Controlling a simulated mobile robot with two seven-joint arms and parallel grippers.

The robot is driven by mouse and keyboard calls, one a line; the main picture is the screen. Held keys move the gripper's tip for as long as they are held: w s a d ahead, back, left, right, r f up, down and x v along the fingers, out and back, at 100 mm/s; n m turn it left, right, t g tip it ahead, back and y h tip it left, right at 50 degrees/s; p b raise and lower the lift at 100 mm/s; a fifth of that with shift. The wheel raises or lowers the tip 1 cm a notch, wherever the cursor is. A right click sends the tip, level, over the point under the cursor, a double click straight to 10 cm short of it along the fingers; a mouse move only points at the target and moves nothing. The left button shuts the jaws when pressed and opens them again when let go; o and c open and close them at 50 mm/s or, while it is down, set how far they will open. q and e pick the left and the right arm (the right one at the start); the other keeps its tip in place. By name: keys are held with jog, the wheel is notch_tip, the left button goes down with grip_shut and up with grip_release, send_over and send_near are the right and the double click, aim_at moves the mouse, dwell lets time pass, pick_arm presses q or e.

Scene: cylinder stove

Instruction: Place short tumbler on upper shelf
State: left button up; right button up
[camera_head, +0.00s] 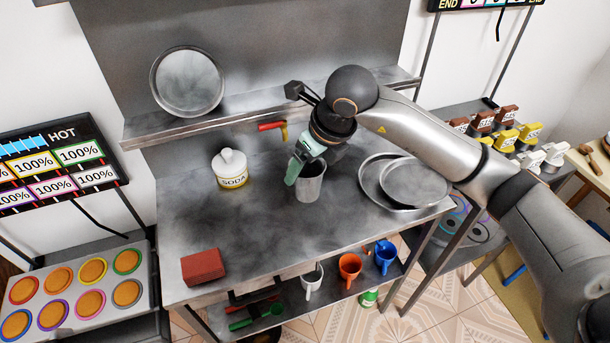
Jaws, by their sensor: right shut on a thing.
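The short tumbler (309,184) is a grey metal cup, upright over the middle of the steel counter. Whether its base touches the counter is hard to tell. My right gripper (303,168) comes down from above and is shut on the tumbler's rim, a green finger showing on its left side. The far finger is hidden. The upper shelf (235,112) is a metal ledge behind and above the counter. A round metal plate (187,82) leans on the back wall at its left end. My left gripper is not in view.
A white soda pot (230,169) stands left of the tumbler, and metal plates (414,184) lie to its right. A red block (203,267) sits at the counter's front left. A red-handled tap-like fitting (272,126) is below the shelf. Mugs (349,267) stand on the lower shelf.

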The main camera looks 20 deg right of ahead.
aim_at(305, 168)
jog(key=f, duration=0.1)
jog(key=w+f, duration=0.2)
jog(key=shift+w+d, duration=0.25)
jog(key=shift+w+f, duration=0.15)
jog(key=shift+f, duration=1.5)
jog(key=shift+f, duration=0.15)
jog(key=o, duration=1.2)
jog(key=shift+c, duration=0.2)
